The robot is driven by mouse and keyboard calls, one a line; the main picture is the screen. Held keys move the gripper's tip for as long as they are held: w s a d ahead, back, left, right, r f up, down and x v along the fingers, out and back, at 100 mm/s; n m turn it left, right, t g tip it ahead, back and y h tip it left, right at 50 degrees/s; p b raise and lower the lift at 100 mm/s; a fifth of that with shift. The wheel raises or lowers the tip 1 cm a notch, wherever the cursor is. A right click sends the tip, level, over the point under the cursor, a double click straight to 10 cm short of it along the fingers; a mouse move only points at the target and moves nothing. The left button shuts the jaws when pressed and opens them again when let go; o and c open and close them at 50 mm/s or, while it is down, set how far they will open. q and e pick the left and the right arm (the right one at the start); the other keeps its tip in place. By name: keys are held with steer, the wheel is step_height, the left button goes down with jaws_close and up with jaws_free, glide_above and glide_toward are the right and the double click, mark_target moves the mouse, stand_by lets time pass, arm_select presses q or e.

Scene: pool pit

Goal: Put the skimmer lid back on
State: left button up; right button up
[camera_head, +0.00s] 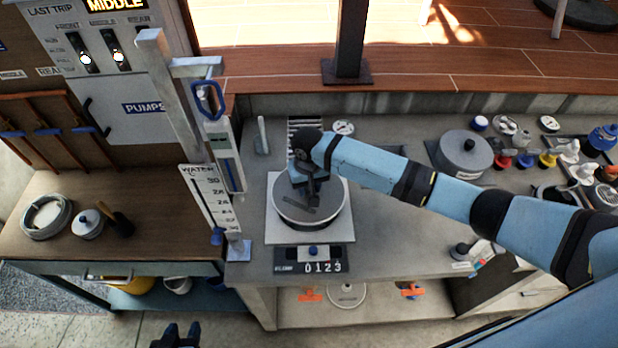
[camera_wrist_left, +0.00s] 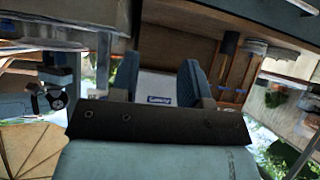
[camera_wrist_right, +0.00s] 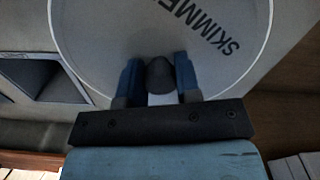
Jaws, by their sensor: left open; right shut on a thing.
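The skimmer lid (camera_head: 297,211) is a round grey disc with a dark side, seen over a white square plate (camera_head: 280,233) on the stone counter. In the right wrist view the lid (camera_wrist_right: 100,30) has a pale rim and dark "SKIMMER" lettering, cut off at the top. My right gripper (camera_head: 314,200) reaches down onto it from the right. It is shut on the lid's dark central knob (camera_wrist_right: 160,76). I cannot tell whether the lid rests on what is below or hangs just above it. My left gripper (camera_head: 176,337) is open and empty, low at the bottom edge, away from the counter.
A display reading 0123 (camera_head: 314,260) is at the plate's front. A water-level gauge (camera_head: 207,200) stands to the left. A wooden side table (camera_head: 150,215) holds a hose coil (camera_head: 46,217).

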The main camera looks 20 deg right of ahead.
mark_target(308, 193)
steer(key=shift+w+f, duration=0.1)
steer(key=shift+f, duration=0.75)
steer(key=shift+f+b, duration=0.5)
steer(key=shift+b, duration=0.2)
steer(key=shift+f+b, duration=0.3)
steer(key=shift+b, duration=0.15)
steer(key=shift+f+b, duration=0.25)
steer(key=shift+b, duration=0.1)
arm_select(q)
steer(key=shift+w+a+f+m, duration=0.1)
steer(key=shift+w+f+m, duration=0.05)
steer(key=shift+f, duration=0.3)
steer(key=shift+w+f+m, duration=0.15)
steer(key=shift+f, duration=0.3)
steer(key=shift+s, duration=0.15)
steer(key=shift+r, duration=0.15)
arm_select(e)
steer(key=shift+r, duration=0.1)
arm_select(q)
steer(key=shift+r+p, duration=0.35)
steer(key=shift+p, duration=0.2)
